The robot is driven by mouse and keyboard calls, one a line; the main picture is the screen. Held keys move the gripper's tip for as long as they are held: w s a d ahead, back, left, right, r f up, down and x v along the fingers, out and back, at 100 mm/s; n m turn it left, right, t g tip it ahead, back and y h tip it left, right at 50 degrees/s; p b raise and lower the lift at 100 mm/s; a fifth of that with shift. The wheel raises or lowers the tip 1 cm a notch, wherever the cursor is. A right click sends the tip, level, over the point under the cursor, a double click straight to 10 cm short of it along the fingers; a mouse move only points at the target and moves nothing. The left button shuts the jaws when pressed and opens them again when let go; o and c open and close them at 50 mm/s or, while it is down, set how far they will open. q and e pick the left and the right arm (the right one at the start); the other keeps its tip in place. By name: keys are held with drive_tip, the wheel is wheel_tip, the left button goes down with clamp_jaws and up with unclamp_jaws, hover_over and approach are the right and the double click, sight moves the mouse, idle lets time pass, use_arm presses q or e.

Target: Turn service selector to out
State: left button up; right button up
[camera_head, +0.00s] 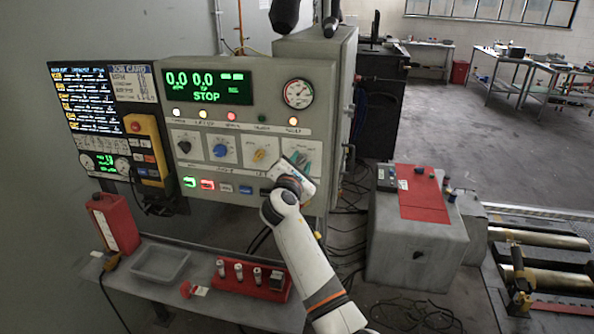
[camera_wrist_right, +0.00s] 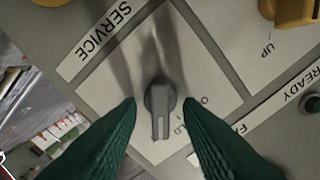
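The service selector (camera_wrist_right: 160,98) is a grey rotary knob with a raised handle on a light plate, under a label reading SERVICE (camera_wrist_right: 100,38). In the right wrist view its handle points down. Lettering right of it is partly covered and I cannot read it fully. My right gripper (camera_wrist_right: 161,108) has its two green fingers apart, one on each side of the knob, with visible gaps. In the head view the right gripper (camera_head: 299,161) is at the rightmost plate of the control panel (camera_head: 270,125); the selector cannot be made out there. My left gripper is not in view.
A blue knob (camera_head: 221,151) and a yellow knob (camera_head: 259,155) sit left on the same panel. Indicator lamps run above and lit buttons below. The green display (camera_head: 208,87) reads STOP. A shelf (camera_head: 185,292) below holds a grey tray (camera_head: 160,262) and a red rack (camera_head: 249,280).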

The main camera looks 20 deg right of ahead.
drive_tip(key=b+v, duration=0.3)
drive_tip(key=v, duration=0.8)
drive_tip(key=shift+s+a, duration=0.25)
drive_tip(key=shift+s, duration=0.05)
drive_tip(key=shift+f, duration=0.15)
